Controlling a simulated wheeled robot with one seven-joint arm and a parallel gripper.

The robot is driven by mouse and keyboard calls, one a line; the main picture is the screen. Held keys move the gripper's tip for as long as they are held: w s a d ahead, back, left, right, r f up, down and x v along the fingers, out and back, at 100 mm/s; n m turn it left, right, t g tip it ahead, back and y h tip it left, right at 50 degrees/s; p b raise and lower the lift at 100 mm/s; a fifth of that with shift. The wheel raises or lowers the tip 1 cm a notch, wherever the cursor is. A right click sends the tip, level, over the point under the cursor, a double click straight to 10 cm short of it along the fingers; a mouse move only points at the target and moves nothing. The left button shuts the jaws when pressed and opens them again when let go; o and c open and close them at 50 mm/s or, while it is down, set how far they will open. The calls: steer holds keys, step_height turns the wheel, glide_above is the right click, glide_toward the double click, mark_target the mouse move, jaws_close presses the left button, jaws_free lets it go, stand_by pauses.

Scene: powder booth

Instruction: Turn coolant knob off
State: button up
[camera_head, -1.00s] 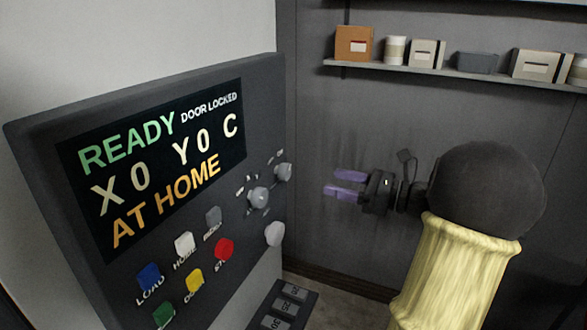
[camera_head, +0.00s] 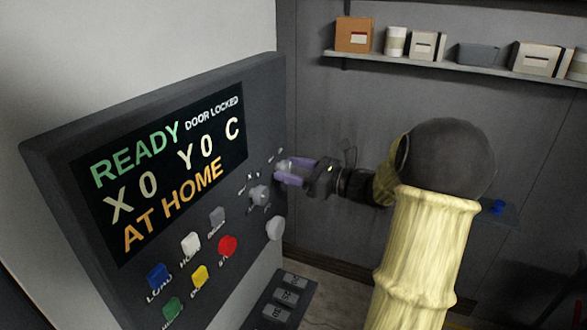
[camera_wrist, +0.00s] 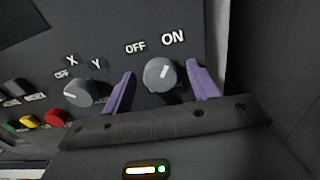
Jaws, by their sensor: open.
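The coolant knob (camera_wrist: 160,75) is a round grey knob with a white pointer mark, below the labels OFF and ON in the wrist view. Its mark points up and right, toward ON. In the head view the knob (camera_head: 281,167) is at the panel's upper right edge, partly hidden by the fingers. My gripper (camera_head: 296,172) has purple fingers and is open. In the wrist view my gripper (camera_wrist: 163,88) has one finger on each side of the knob, with gaps visible; contact cannot be told.
The control panel (camera_head: 60,170) has a lit screen (camera_head: 165,180) reading READY, DOOR LOCKED and AT HOME. An X/Y selector knob (camera_wrist: 80,92) is left of the coolant knob. Coloured buttons, including a red one (camera_head: 228,245), are lower. A shelf (camera_head: 440,70) with boxes is behind.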

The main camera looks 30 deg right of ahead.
steer(key=c, duration=1)
steer(key=shift+f+b, duration=0.1)
steer(key=shift+b, duration=0.45)
steer(key=n+b, duration=0.2)
steer(key=b, duration=0.2)
steer(key=shift+f+n, duration=0.2)
steer(key=shift+n, duration=0.2)
steer(key=n+b, duration=1.1)
steer(key=b, duration=0.6)
steer(key=shift+a+r+b, duration=0.1)
steer(key=shift+r+b, duration=0.05)
steer(key=shift+b, duration=0.25)
